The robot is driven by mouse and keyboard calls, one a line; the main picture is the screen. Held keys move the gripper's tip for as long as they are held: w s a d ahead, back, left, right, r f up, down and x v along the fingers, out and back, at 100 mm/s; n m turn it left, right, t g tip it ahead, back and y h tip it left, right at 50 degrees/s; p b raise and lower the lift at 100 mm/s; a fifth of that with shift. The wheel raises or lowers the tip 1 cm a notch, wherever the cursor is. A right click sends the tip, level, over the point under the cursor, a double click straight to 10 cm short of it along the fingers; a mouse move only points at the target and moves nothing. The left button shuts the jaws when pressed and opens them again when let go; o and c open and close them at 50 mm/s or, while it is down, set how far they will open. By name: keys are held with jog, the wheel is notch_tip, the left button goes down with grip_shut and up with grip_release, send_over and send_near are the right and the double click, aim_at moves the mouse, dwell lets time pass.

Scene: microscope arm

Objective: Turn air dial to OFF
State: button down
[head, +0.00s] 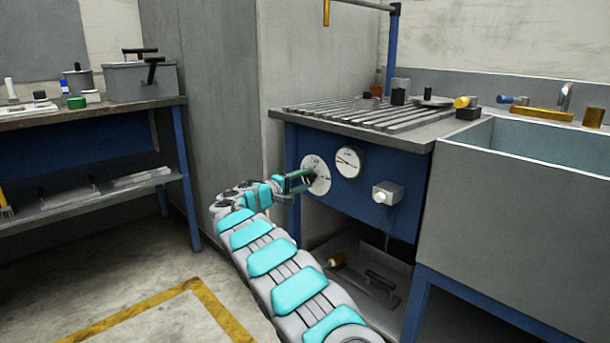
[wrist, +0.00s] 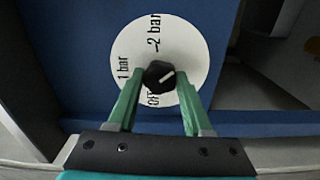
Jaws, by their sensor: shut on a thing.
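The air dial is a white round plate (wrist: 190,50) on a blue panel, with a black knob (wrist: 155,72) at its middle. In the wrist view "2 bar" reads at the top, "1 bar" at the left and "OFF" at the bottom. A white mark on the knob's right part slants toward the upper right, away from "OFF". My gripper (wrist: 158,82) has its green fingers on both sides of the knob, shut on it. In the head view my gripper (head: 303,180) reaches the dial plate (head: 322,173) from the left, hiding part of it.
A slatted worktop (head: 370,115) overhangs above. A grey sink (head: 520,195) stands at the right, a workbench (head: 90,114) at the left.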

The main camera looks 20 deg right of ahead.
jog(key=shift+r+n+p, duration=0.1)
jog(key=shift+n+p, duration=0.95)
jog(key=shift+n, duration=0.65)
jog(key=shift+c, duration=1.6)
grip_release()
jog(key=shift+a, duration=0.1)
jog(key=v, duration=0.7)
jog(key=shift+a+b, duration=0.3)
jog(key=shift+b, duration=0.1)
jog(key=shift+s, duration=0.1)
